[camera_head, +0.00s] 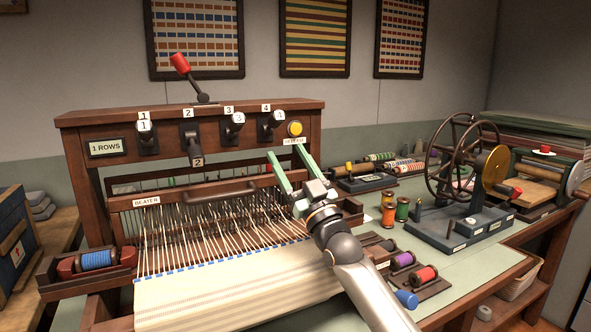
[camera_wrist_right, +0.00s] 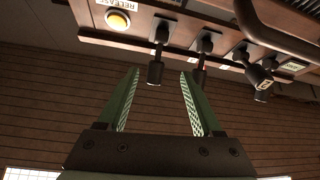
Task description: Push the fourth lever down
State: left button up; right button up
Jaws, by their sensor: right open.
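The loom's wooden front panel holds several numbered black levers. The fourth lever (camera_head: 267,124), under label 4, sticks out with its white-faced knob raised. The first lever (camera_head: 147,132) and third lever (camera_head: 231,126) look similarly raised; the second lever (camera_head: 193,146) hangs down. My right gripper (camera_head: 286,152) is open and empty, its green fingers pointing up just below the fourth lever. In the right wrist view, the fourth lever (camera_wrist_right: 156,68) appears between the tips of the open fingers (camera_wrist_right: 160,74), apparently beyond them; contact cannot be told. My left gripper is not in view.
A yellow release button (camera_head: 295,128) sits just right of the fourth lever. A red-tipped handle (camera_head: 181,64) stands on the top beam. The beater (camera_head: 220,194) and warp threads lie below the panel. Spools and a wheeled winder (camera_head: 462,225) stand at the right.

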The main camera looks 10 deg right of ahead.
jog(key=shift+v, duration=1.6)
